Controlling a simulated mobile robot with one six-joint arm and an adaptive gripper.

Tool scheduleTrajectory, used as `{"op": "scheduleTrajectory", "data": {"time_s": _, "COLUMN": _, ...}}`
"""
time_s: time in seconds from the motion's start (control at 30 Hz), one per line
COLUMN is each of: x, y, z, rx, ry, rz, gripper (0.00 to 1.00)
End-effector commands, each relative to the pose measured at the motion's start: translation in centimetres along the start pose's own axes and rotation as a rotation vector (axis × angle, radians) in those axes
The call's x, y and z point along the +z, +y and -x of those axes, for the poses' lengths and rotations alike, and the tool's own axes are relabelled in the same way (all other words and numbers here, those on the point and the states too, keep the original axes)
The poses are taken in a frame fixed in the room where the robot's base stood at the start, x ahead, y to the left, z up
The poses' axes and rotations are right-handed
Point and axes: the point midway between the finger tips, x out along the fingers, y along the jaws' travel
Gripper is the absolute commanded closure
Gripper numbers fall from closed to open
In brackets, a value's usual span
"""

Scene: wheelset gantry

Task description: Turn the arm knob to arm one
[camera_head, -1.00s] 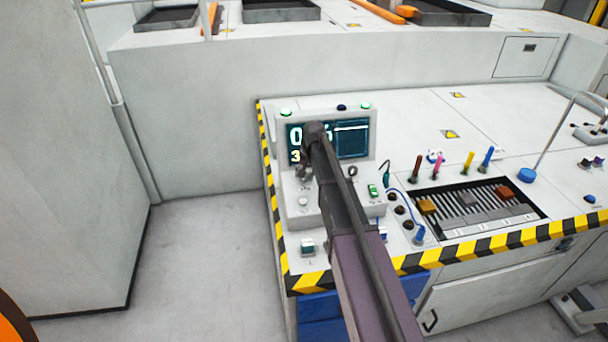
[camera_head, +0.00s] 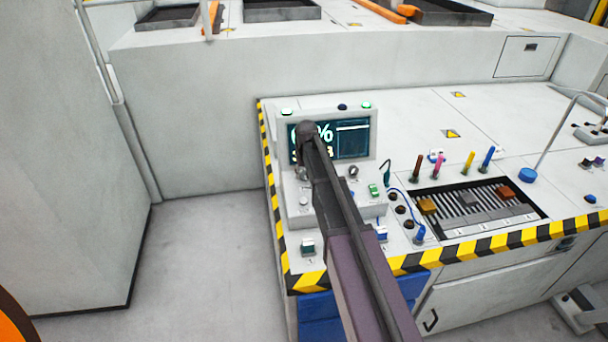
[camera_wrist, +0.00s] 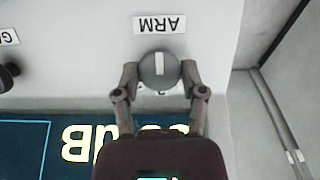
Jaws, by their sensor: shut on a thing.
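The arm knob (camera_wrist: 160,71) is a round grey knob with a white pointer line, seen in the wrist view below a label reading ARM (camera_wrist: 160,25). My gripper (camera_wrist: 160,76) has a finger on each side of the knob and is shut on it. The pointer line lies nearly straight up and down in the wrist view, toward the label. In the head view my arm (camera_head: 340,200) reaches over the control box and hides most of the knob and part of the screen (camera_head: 352,140).
A second dark knob (camera_wrist: 8,75) sits at the left in the wrist view. In the head view the desk holds a green switch (camera_head: 374,190), several coloured levers (camera_head: 468,163) and a slotted panel (camera_head: 480,208). A striped edge (camera_head: 500,242) borders the desk.

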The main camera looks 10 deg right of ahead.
Motion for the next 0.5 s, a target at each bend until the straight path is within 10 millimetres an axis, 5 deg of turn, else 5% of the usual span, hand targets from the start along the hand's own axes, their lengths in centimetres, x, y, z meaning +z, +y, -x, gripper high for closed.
{"op": "scheduleTrajectory", "data": {"time_s": 0.13, "x": 0.02, "y": 0.00, "z": -0.02, "rx": 0.000, "ry": -0.001, "rz": -0.001, "gripper": 0.94}}
{"op": "scheduleTrajectory", "data": {"time_s": 0.17, "x": 0.02, "y": 0.00, "z": -0.02, "rx": 0.000, "ry": -0.001, "rz": -0.001, "gripper": 0.37}}
{"op": "scheduleTrajectory", "data": {"time_s": 0.23, "x": 0.01, "y": 0.01, "z": -0.01, "rx": 0.000, "ry": 0.000, "rz": -0.001, "gripper": 0.16}}
{"op": "scheduleTrajectory", "data": {"time_s": 0.5, "x": 0.00, "y": 0.01, "z": 0.00, "rx": -0.001, "ry": 0.000, "rz": -0.001, "gripper": 0.12}}
